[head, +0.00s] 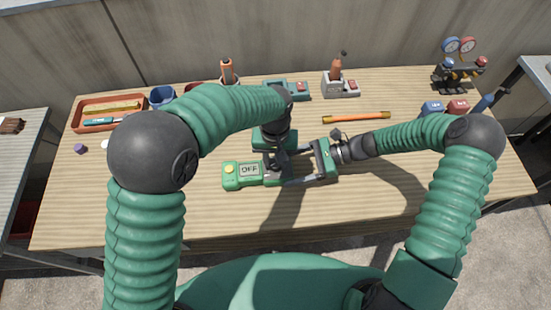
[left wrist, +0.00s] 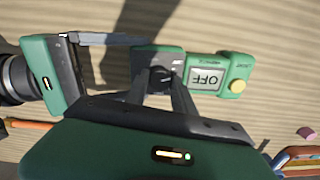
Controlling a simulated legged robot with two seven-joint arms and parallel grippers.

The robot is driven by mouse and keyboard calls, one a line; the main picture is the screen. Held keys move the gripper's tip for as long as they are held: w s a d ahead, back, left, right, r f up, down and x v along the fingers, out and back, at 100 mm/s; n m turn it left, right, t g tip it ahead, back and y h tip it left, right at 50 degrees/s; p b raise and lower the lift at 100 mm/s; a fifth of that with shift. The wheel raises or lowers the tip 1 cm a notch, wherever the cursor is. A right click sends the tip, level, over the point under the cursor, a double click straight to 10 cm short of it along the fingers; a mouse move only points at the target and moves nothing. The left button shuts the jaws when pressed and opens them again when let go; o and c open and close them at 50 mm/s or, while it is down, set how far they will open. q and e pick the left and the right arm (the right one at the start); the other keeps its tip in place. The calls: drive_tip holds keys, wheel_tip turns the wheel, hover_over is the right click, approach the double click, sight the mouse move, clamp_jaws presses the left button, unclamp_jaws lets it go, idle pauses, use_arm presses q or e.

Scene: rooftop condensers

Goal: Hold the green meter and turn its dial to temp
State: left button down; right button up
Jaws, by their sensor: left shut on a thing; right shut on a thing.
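The green meter (head: 232,180) lies on the wooden table in front of me, its display reading OFF and a yellow button at its left end. It also shows in the left wrist view (left wrist: 224,63), where its black dial (left wrist: 161,76) is partly covered by fingers. My left gripper (head: 274,166) reaches down from above, its fingers closed on the dial; they also show in the left wrist view (left wrist: 163,92). My right gripper (head: 290,168) comes from the right, its two fingers closed around the meter's dial end. The dial's exact pointing is hard to make out.
An orange tray with tools (head: 80,126) and a blue cup (head: 162,96) stand at the back left. Tools in holders (head: 340,86) and a gauge set (head: 459,72) line the back. A yellow-orange stick (head: 356,117) lies behind my right gripper. The front table is clear.

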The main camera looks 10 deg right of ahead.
use_arm(q)
drive_tip(key=m, duration=0.4)
drive_tip(key=shift+a, duration=0.1)
drive_tip(key=m, duration=0.8)
drive_tip(key=shift+m, duration=0.3)
drive_tip(key=m, duration=0.4)
drive_tip(key=shift+w+a, duration=0.1)
drive_tip(key=m, duration=0.9)
drive_tip(key=shift+m, duration=0.3)
drive_tip(key=m, duration=0.4)
drive_tip(key=shift+m, duration=1.9)
